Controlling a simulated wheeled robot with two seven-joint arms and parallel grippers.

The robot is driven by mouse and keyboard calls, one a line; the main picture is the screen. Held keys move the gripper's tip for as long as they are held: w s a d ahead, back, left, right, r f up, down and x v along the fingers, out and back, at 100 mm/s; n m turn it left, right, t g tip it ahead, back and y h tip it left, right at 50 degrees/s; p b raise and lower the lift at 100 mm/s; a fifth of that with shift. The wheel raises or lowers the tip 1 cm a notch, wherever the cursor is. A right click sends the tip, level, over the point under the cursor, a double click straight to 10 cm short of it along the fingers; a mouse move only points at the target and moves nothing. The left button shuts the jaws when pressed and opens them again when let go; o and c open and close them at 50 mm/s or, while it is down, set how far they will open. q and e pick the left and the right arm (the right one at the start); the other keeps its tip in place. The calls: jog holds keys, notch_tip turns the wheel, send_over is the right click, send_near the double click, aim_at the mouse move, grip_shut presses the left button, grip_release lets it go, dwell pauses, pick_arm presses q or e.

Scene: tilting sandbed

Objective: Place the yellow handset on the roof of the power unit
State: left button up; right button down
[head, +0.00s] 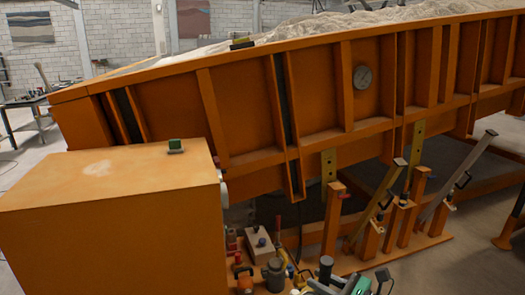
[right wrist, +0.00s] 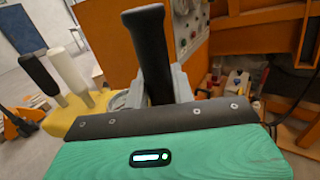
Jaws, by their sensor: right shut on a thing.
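The power unit appears to be the large orange cabinet (head: 105,215) at the left of the head view, its flat roof mostly bare. My right gripper (right wrist: 155,88) is shut on an upright black handle (right wrist: 150,40). A yellow body (right wrist: 78,118) with a black stick and a white stick stands left of the fingers. I cannot tell whether the handle belongs to it. My right arm is low in the head view, fingertips unclear. My left gripper is not in view.
The tilted orange sandbed (head: 240,110) rises behind. Levers and posts (head: 380,205) stand at the right. Small fittings (head: 260,240) crowd the base beside the cabinet.

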jog(key=s+d+f, duration=0.1)
jog(key=d, duration=0.9)
jog(key=shift+s+d+f+m+t+h, duration=0.2)
jog(key=shift+m+t+h, duration=0.1)
jog(key=shift+t, duration=0.1)
